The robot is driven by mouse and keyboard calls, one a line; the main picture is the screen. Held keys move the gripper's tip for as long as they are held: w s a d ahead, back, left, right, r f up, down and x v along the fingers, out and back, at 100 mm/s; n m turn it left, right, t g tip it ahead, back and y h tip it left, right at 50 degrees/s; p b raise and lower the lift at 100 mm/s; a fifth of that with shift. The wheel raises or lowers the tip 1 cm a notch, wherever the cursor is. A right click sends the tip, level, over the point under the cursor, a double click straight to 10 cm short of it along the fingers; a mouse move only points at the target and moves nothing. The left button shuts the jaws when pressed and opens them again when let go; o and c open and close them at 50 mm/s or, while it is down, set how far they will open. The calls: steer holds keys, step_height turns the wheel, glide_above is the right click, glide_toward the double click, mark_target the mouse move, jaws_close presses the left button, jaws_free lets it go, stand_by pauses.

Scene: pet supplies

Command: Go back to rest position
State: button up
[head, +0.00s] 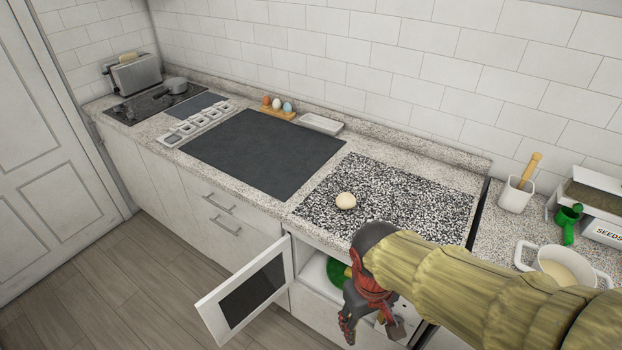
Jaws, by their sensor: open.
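My gripper (370,322) hangs at the lower centre of the head view, at the end of my sleeved arm, which reaches in from the lower right. It points down, with dark and red parts, and its fingers look apart with nothing seen between them. It is in front of the counter's edge, by an open compartment under the speckled counter section. My arm and gripper hide part of that compartment.
A white door (248,291) with a dark window stands open left of my gripper. A green thing (336,272) shows inside the compartment. A cream ball (346,201) lies on the speckled surface (415,195). A white pot (536,254) stands close beside my arm. The floor (120,290) at left is clear.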

steer(key=s+d+r+m+t, duration=0.2)
steer(key=d+r+m+t, duration=0.2)
steer(key=r, duration=0.9)
steer(key=d+t, duration=0.1)
steer(key=d, duration=0.2)
steer(key=shift+r+y, duration=0.2)
steer(key=shift+y, duration=0.2)
steer(key=shift+d, duration=0.3)
steer(key=shift+c, duration=0.4)
